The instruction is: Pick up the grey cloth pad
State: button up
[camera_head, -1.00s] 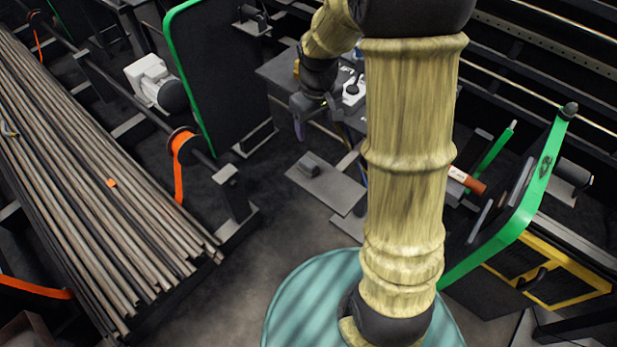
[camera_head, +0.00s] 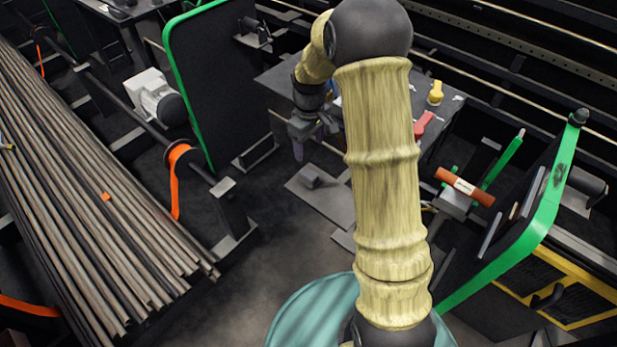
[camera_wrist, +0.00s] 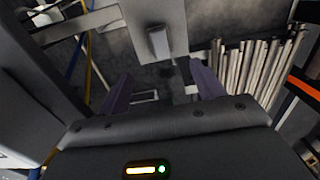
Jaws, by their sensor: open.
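I cannot make out a grey cloth pad for sure in either view; part of the table (camera_head: 278,78) is hidden behind my arm. My gripper (camera_head: 306,142) hangs off the near left edge of the table in the head view, pointing down. In the wrist view its two purple fingers stand wide apart, with nothing between the fingertips (camera_wrist: 163,84). Below it, a grey plate (camera_head: 325,203) with a small raised block (camera_head: 312,181) lies near the floor. The block also shows in the wrist view (camera_wrist: 157,43), beyond the fingers.
On the table are a yellow item (camera_head: 435,92) and a red item (camera_head: 424,125). A green-edged dark panel (camera_head: 215,85) stands left of my gripper. A rack of long bars (camera_head: 90,190) fills the left. A green-framed machine (camera_head: 520,225) with an orange-brown roller (camera_head: 465,186) stands right.

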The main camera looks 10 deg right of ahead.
send_over(309, 173)
notch_tip(309, 173, down, 8)
jog(key=shift+s+f+p, duration=0.1)
jog(key=shift+s+p, duration=0.05)
jog(key=shift+p, duration=0.2)
jog(key=shift+f+p, duration=0.6)
jog(key=shift+f, duration=2)
jog(key=c, duration=1.1)
